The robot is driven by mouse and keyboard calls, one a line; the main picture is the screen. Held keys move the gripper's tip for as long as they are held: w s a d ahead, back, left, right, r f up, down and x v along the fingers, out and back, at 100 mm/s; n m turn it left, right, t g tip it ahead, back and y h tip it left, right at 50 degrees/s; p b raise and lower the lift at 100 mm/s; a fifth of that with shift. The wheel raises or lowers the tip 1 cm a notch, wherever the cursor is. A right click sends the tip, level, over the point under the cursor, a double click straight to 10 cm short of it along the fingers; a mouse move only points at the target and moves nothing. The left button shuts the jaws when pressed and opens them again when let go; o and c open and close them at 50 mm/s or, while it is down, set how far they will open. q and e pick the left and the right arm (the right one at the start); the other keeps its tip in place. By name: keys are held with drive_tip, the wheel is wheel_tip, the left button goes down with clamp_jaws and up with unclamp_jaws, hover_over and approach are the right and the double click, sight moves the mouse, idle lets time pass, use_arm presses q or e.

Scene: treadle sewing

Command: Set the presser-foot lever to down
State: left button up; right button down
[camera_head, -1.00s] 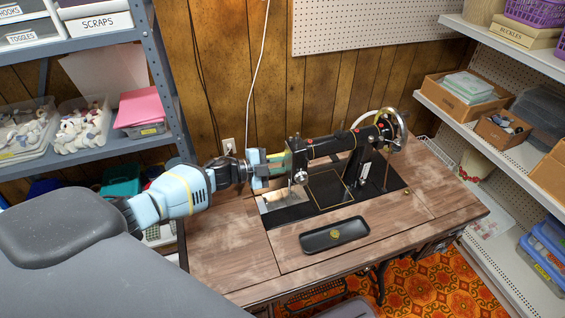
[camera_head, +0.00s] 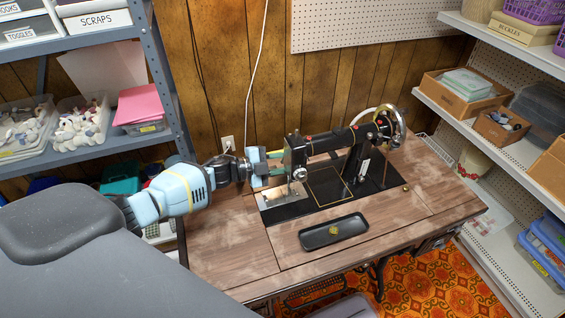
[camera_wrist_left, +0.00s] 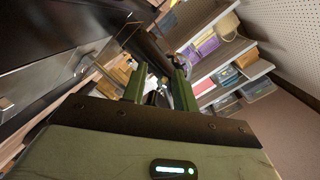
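The black sewing machine (camera_head: 345,145) stands on the wooden treadle table, its head (camera_head: 298,158) at the left end of its arm. My left gripper (camera_head: 276,163) is just left of and behind the head. In the left wrist view its two green fingers (camera_wrist_left: 160,86) stand apart. A small dark and silver part shows between or beyond them; I cannot tell whether it is the presser-foot lever or whether they touch it. A silver rod (camera_wrist_left: 92,66) shows left of the fingers. The lever cannot be made out in the head view. My right gripper is not in view.
A black tray (camera_head: 334,232) with a small gold item lies on the table (camera_head: 235,245) in front of the machine. Shelves (camera_head: 500,85) stand at right and a blue-grey rack (camera_head: 163,75) at left. The table's front left is clear.

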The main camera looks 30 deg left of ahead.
use_arm(q)
drive_tip(key=v, duration=0.7)
drive_tip(key=shift+s+a, duration=0.1)
drive_tip(key=shift+s, duration=0.05)
drive_tip(key=shift+s+a, duration=0.2)
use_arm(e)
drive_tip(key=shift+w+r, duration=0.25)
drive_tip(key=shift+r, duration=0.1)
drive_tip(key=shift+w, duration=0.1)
